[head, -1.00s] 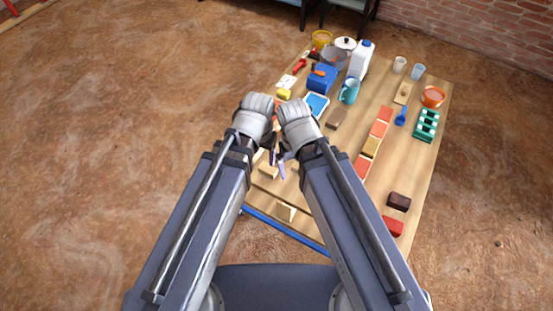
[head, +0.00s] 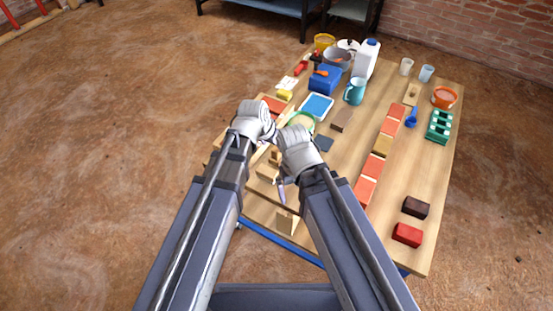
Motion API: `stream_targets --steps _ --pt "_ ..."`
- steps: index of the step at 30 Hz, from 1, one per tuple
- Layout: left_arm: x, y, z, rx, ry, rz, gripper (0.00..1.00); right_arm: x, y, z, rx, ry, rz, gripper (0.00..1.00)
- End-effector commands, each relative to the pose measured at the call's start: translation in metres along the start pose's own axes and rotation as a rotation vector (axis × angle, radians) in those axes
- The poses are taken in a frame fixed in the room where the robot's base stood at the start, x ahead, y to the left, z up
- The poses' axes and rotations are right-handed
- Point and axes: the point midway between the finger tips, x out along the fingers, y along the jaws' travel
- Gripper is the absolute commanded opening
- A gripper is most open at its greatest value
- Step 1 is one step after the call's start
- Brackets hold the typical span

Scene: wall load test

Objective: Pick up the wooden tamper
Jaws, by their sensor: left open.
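My left gripper (head: 281,188) shows as small dark and lilac fingers between my two forearms, low over the near left part of the table. It is open, with nothing visible between its fingers. A small pale wooden piece with a knob-like top (head: 275,158) stands just beyond it, partly hidden by my arms; it may be the wooden tamper, but I cannot tell for sure. Pale wooden blocks (head: 287,222) sit at the near edge. My right gripper is hidden behind my right arm.
The wooden table (head: 340,165) is crowded. A row of orange and tan bricks (head: 375,166) runs down its middle right. A dark brown block (head: 416,208) and a red block (head: 407,235) lie near right. A blue box (head: 325,79), teal jug (head: 354,91) and white jug (head: 366,60) stand farther back.

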Motion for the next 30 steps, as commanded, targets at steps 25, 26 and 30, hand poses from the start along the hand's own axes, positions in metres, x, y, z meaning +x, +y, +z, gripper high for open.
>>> stream_targets --steps 25,26,30 --pt "0.062 0.0 -0.003 0.001 -0.001 0.0 0.7 0.056 -0.005 -0.003 0.0 0.0 0.0 1.0" --pt "0.061 0.0 -0.004 0.001 -0.001 0.0 0.7 0.055 -0.005 -0.003 0.0 0.0 0.0 1.0" --pt "0.06 0.0 -0.004 0.0 -0.001 0.0 0.7 0.054 -0.005 -0.003 0.0 0.0 0.0 1.0"
